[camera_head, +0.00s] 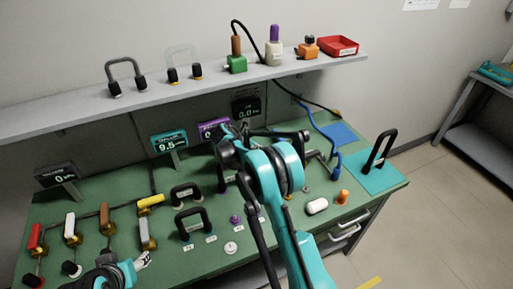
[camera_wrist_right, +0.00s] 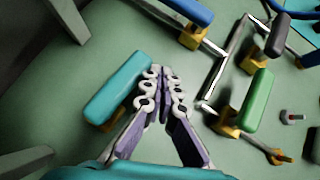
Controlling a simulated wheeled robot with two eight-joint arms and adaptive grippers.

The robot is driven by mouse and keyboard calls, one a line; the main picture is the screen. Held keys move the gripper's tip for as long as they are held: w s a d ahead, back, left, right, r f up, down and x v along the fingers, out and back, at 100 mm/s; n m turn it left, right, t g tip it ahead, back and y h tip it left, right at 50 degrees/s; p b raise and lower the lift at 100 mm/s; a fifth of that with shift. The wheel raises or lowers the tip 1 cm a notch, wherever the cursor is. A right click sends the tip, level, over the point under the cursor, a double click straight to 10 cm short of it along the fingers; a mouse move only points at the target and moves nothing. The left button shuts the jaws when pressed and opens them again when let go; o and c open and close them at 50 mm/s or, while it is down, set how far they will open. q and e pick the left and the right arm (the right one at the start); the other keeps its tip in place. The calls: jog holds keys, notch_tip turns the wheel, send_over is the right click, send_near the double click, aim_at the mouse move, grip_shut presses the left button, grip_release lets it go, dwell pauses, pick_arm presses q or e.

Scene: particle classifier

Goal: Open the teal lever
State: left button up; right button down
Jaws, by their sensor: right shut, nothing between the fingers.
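The teal lever (camera_wrist_right: 118,88) shows in the right wrist view as a thick teal handle on a yellow mount, left of centre, slanting up to the right. My right gripper (camera_wrist_right: 163,78) is shut and empty, its fingertips right beside the handle's right end. I cannot tell whether they touch it. In the head view my right arm hides the lever and most of that gripper. My left gripper (camera_head: 143,260) is at the lower left of the head view, too small to read its fingers.
A blue lever (camera_wrist_right: 184,12), a green lever (camera_wrist_right: 259,100) and a black lever (camera_wrist_right: 278,36) stand nearby with a metal pipe. Several coloured levers line the green bench's left side. A grey shelf (camera_head: 180,88) runs above the bench. A teal pad (camera_head: 371,182) with a black handle lies right.

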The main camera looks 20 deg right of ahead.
jog(key=v, duration=1.2)
dwell(0.3)
jog(key=s+r+m+y, duration=0.2)
jog(key=s+r+m, duration=0.15)
jog(key=s, duration=0.25)
jog(key=s+r+m+t+y, duration=0.1)
jog(key=s+r+m, duration=0.1)
jog(key=s+m, duration=0.3)
jog(key=s+r+m+y, duration=0.2)
jog(key=s+r+m, duration=0.1)
jog(key=s, duration=0.4)
jog(key=s+a+f+m+t+y, duration=0.1)
jog(key=s+a+f+m, duration=0.1)
jog(key=s+m, duration=0.3)
jog(key=s+a+f+m+t+y, duration=0.1)
jog(key=s+m, duration=0.5)
jog(key=s, duration=0.6)
jog(key=shift+s+a+f+y, duration=0.15)
jog(key=shift+a+f+y, duration=0.35)
jog(key=shift+a, duration=0.7)
